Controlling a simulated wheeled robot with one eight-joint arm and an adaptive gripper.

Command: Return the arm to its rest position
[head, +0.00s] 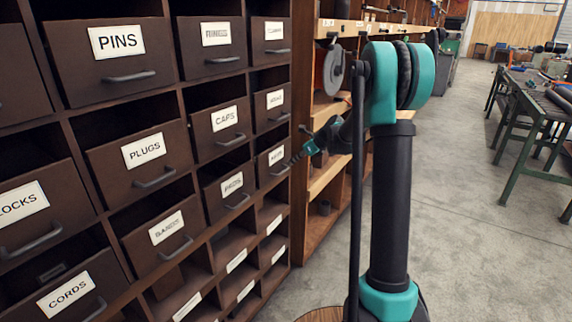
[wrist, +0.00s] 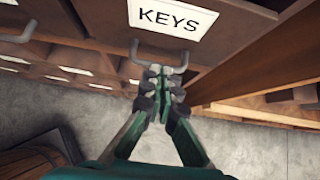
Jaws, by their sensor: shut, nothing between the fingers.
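My gripper (wrist: 158,75) is shut and empty in the wrist view, its dark jointed fingers drawn together. Its fingertips appear in front of the handle (wrist: 140,58) of the drawer labelled KEYS (wrist: 215,45); whether they touch it I cannot tell. In the head view my gripper (head: 290,161) is small, at the right edge of the drawer cabinet (head: 297,235), near a drawer in the right column. My arm (head: 390,200) is extended from its upright column toward the cabinet.
Labelled drawers, among them PINS (head: 118,42) and PLUGS (head: 145,152), fill the left. Open wooden shelving (head: 328,180) stands just beyond the cabinet. A green-legged workbench (head: 520,155) with tools is at the right. The concrete floor (head: 470,250) between is clear.

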